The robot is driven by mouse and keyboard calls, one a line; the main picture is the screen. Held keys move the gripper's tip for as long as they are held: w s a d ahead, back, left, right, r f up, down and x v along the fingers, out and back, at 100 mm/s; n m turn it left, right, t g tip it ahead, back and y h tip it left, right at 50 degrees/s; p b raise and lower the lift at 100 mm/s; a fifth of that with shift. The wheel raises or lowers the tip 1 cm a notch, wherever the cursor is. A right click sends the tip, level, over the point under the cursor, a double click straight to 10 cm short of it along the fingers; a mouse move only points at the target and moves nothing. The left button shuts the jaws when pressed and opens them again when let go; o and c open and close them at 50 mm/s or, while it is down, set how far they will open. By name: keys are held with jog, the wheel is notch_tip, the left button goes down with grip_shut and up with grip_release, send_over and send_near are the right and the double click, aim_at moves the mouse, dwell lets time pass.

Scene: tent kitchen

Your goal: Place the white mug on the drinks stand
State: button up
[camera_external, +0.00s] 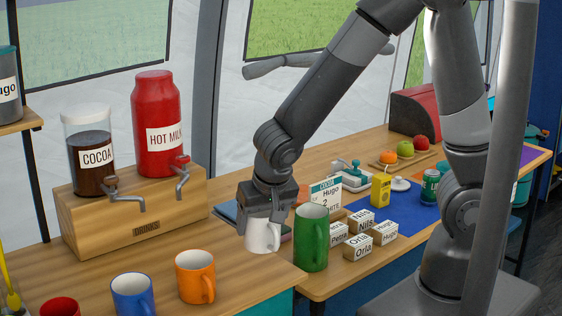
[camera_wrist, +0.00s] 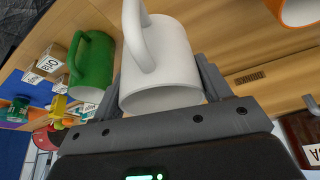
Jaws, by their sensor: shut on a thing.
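The white mug (camera_external: 261,237) is upright in my gripper (camera_external: 266,214), left of the green mug in the external view. I cannot tell whether its base touches the table. In the wrist view the white mug (camera_wrist: 168,62) fills the middle, its handle towards the top left, with my gripper's fingers on either side. The drinks stand (camera_external: 150,231) is a wooden block marked DRINKS, left of my gripper. It bears the cocoa dispenser (camera_external: 88,157) and the red hot milk dispenser (camera_external: 156,112). The stand's front also shows in the wrist view (camera_wrist: 275,72).
The green mug (camera_external: 311,238) stands close to the right of the white mug. An orange mug (camera_external: 193,277), a blue mug (camera_external: 132,296) and a red mug (camera_external: 60,307) stand before the stand. Several name blocks (camera_external: 357,247) lie to the right. Bare table lies between stand and gripper.

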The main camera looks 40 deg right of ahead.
aim_at(253, 246)
jog(key=shift+s+a+f, duration=0.1)
jog(key=shift+a+f, duration=0.3)
jog(key=shift+a, duration=0.2)
jog(key=shift+a+f, duration=0.35)
jog(key=shift+a, duration=0.25)
jog(key=shift+f, duration=1.95)
jog(key=shift+f, duration=0.15)
jog(key=o, duration=1)
jog(key=shift+r, duration=0.25)
jog(key=v, duration=1.1)
jog(key=shift+s+r, duration=0.25)
jog(key=shift+r, duration=0.1)
